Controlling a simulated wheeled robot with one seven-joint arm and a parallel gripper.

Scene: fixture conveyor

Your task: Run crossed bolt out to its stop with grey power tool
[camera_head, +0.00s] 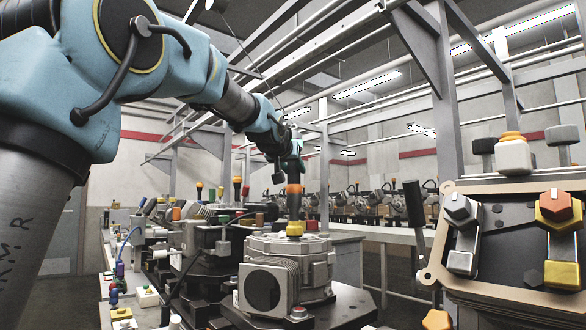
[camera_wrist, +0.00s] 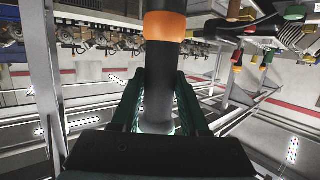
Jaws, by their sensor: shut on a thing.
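My gripper (camera_head: 292,166) is shut on the grey power tool (camera_head: 294,203), a dark upright cylinder with an orange band. In the wrist view its dark shaft (camera_wrist: 163,85) runs between the two green fingers of my gripper (camera_wrist: 162,100). The tool's lower end is right above a yellow piece (camera_head: 294,229) on top of a grey ribbed housing (camera_head: 321,272). I cannot tell whether they touch. No cross mark is legible on any bolt. The panel at right carries hex-headed pieces: grey (camera_head: 461,211) and orange-red (camera_head: 556,205).
Dark fixtures and small coloured parts crowd the left of the housing. The wooden-edged panel (camera_head: 440,230) and a dark upright handle (camera_head: 414,206) stand at right. A row of machine parts (camera_head: 372,208) lines the back, and steel posts (camera_head: 459,110) rise behind.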

